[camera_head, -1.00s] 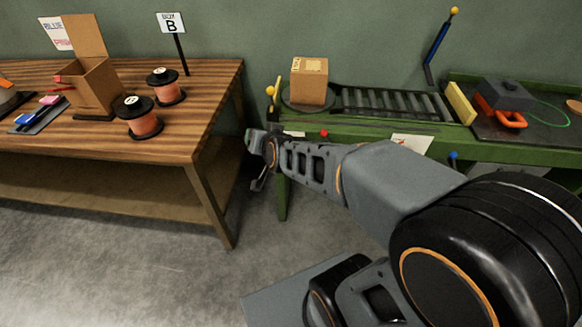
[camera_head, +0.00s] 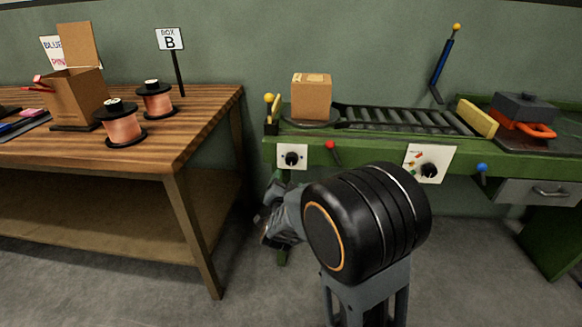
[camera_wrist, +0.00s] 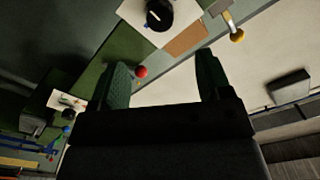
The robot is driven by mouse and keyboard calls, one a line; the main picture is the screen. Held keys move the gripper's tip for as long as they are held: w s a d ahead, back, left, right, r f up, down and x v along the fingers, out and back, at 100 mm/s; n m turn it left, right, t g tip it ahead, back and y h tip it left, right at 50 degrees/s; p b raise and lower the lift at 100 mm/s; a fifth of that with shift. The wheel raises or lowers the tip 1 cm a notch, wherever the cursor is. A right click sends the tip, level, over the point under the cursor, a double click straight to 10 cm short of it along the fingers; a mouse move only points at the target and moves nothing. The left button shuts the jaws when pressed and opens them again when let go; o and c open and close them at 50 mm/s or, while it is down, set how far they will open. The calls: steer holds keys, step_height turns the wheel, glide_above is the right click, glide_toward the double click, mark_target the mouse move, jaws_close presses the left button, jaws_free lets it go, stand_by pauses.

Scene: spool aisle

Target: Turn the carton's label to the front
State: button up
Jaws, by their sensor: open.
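The brown carton (camera_head: 311,98) stands upright on a dark round plate (camera_head: 318,124) at the left end of the green bench (camera_head: 380,142). Its top has a paler patch or tape; the side facing the head camera looks plain, and I cannot make out a label there. My gripper (camera_wrist: 162,75) is open in the wrist view, with nothing held between its fingers. The red ball knob (camera_wrist: 141,71) shows beside the left finger, and a white panel with a black knob (camera_wrist: 160,14) lies beyond.
The bench front carries a black dial (camera_head: 291,159), a red ball (camera_head: 330,146) and a blue ball (camera_head: 482,168). A roller track (camera_head: 405,119) runs right from the carton to a yellow block (camera_head: 477,117). A wooden table (camera_head: 190,130) with spools stands left. Floor shows between them.

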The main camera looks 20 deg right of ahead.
mark_target(291, 162)
steer(key=b+x, duration=0.1)
steer(key=x, duration=1)
steer(key=shift+b, duration=0.3)
steer(key=c, duration=0.9)
